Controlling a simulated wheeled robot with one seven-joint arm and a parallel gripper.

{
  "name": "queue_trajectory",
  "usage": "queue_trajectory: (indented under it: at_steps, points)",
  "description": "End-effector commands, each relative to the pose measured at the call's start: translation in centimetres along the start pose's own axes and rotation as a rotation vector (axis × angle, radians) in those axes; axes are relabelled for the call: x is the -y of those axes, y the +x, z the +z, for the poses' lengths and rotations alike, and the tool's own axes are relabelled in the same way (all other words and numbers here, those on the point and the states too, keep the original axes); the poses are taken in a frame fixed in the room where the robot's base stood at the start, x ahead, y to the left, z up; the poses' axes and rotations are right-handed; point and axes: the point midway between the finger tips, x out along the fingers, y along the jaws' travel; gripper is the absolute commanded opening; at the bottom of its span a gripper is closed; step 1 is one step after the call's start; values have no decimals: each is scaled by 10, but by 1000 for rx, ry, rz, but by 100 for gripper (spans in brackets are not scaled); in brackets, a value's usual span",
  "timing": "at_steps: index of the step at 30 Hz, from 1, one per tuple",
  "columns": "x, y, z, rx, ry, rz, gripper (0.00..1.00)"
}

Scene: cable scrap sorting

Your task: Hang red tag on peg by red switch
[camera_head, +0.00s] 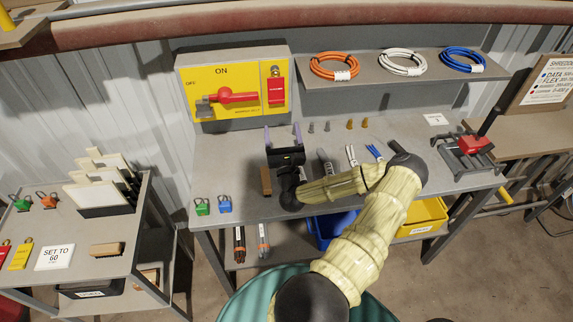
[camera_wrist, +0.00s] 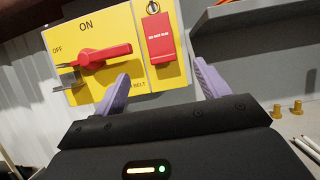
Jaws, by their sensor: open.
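The red tag (camera_head: 276,91), marked "DO NOT RUN", hangs upright at the right side of the yellow switch panel (camera_head: 190,75). It also shows in the wrist view (camera_wrist: 159,40). A small peg (camera_wrist: 152,8) shows at the tag's top. The red switch handle (camera_head: 232,97) lies level on the panel, left of the tag; it is also in the wrist view (camera_wrist: 105,55). My gripper (camera_head: 282,132) is open and empty, below and in front of the tag. Its purple fingers (camera_wrist: 161,72) are apart, either side of the tag's lower end in the wrist view, with no visible contact.
The grey workbench (camera_head: 225,165) holds small brass and grey pegs, green (camera_head: 202,207) and blue (camera_head: 224,204) padlocks and a red-topped clamp (camera_head: 472,146). A shelf (camera_head: 390,75) with cable coils juts out right of the panel. A side table (camera_head: 120,235) stands left.

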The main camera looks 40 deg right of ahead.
Motion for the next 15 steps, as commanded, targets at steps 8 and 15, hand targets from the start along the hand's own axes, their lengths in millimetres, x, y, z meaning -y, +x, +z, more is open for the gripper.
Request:
queue_trajectory:
  at_steps: [8, 15]
  points:
    - [0, -58, -4, -4, 3, 0, 74]
    - [0, -93, -2, -1, 1, 0, 74]
